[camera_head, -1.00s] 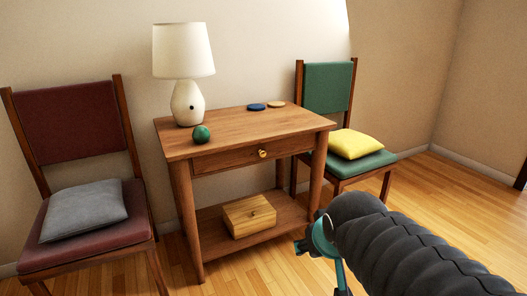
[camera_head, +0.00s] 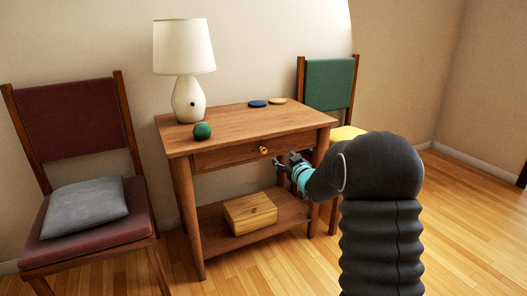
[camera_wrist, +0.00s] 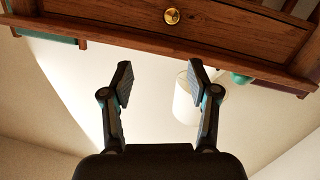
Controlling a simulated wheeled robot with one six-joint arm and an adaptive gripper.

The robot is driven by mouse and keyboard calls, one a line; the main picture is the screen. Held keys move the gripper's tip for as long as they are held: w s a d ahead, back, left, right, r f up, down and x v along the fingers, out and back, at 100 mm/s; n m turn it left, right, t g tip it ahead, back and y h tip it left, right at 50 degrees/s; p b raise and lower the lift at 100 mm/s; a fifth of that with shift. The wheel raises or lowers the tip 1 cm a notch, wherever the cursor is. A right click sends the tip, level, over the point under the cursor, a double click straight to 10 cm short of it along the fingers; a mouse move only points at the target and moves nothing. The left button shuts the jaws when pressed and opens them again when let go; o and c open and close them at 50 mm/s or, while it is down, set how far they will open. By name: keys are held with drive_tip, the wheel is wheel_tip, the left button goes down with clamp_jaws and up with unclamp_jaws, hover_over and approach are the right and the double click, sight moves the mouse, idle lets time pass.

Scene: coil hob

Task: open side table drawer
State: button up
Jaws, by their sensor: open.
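The wooden side table (camera_head: 245,119) stands against the wall. Its drawer (camera_head: 228,158) is shut, flush under the top, with a round brass knob (camera_head: 264,151) on its front. My gripper (camera_head: 284,163) is open and empty, to the right of the knob and slightly lower, apart from it. In the wrist view, which looks upside down, the drawer front (camera_wrist: 235,30) and the knob (camera_wrist: 172,16) are at the top edge. There my gripper (camera_wrist: 160,77) has its two fingers spread, with nothing between them.
On the tabletop are a white lamp (camera_head: 187,95), a green ball (camera_head: 202,131), a blue disc (camera_head: 257,104) and a yellow disc (camera_head: 278,100). A wooden box (camera_head: 250,214) sits on the lower shelf. A red chair (camera_head: 75,130) and a green chair (camera_head: 329,88) flank the table.

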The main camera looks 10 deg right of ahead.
sight(264, 151)
drive_tip(key=w+a+f, duration=0.1)
drive_tip(key=w, duration=0.4)
drive_tip(key=w+a+f+y+p, duration=0.1)
drive_tip(key=w+a, duration=0.1)
drive_tip(key=w, duration=0.3)
drive_tip(key=w+a+f+n+y, duration=0.1)
drive_tip(key=w+a, duration=0.1)
drive_tip(key=w, duration=0.3)
drive_tip(key=shift+w+f+t+p, duration=0.3)
drive_tip(key=shift+t+p, duration=0.1)
clamp_jaws()
